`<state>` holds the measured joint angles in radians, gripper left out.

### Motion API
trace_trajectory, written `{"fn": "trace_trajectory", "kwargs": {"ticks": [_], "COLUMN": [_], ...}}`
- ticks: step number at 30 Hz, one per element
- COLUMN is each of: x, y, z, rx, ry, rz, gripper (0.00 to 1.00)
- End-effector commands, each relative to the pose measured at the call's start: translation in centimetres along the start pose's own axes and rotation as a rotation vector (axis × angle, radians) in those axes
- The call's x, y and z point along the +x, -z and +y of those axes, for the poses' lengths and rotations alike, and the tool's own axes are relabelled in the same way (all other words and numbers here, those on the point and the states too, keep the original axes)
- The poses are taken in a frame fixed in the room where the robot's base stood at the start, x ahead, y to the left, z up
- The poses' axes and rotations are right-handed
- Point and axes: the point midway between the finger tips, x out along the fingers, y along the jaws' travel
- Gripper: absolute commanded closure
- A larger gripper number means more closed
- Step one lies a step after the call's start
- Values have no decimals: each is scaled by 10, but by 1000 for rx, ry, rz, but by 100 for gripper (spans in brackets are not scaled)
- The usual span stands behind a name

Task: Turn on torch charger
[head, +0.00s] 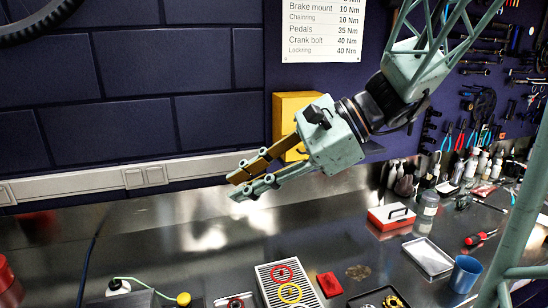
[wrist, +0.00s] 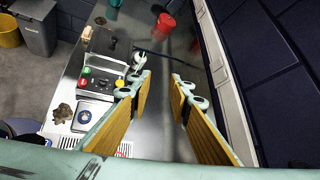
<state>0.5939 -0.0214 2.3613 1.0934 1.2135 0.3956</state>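I cannot tell for sure which thing is the torch charger. A grey box (wrist: 118,74) with red, green and yellow round parts stands on the bench at the left of the wrist view. In the head view a dark box (head: 132,297) with a yellow knob (head: 183,299) is cut off by the bottom edge. A pale trunking (head: 80,184) with square plates runs along the wall. My gripper (head: 240,186) is over the back of the bench, near the wall. In the wrist view my gripper (wrist: 160,92) is open and empty, with its padded fingers apart.
A slatted white tray (head: 275,290), a red block (head: 329,285), a blue cup (head: 465,273) and a red-and-white box (head: 391,216) stand on the bench. A yellow box (head: 290,112) is on the wall behind my gripper. The steel bench top (head: 150,235) below my gripper is clear.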

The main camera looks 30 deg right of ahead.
Motion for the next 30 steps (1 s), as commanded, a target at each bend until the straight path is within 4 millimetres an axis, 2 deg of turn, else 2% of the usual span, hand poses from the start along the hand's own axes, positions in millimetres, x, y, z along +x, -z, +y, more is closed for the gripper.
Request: {"fn": "trace_trajectory", "kwargs": {"ticks": [1,14,23,30], "x": [-2,-35,-77,-120], "y": [9,70,125,177], "z": [-4,-50,-78,-92], "rx": [36,320,499,630], "ry": [29,298,510,691], "rz": [-11,-126,-200,-257], "gripper": [81,81,81,81]}}
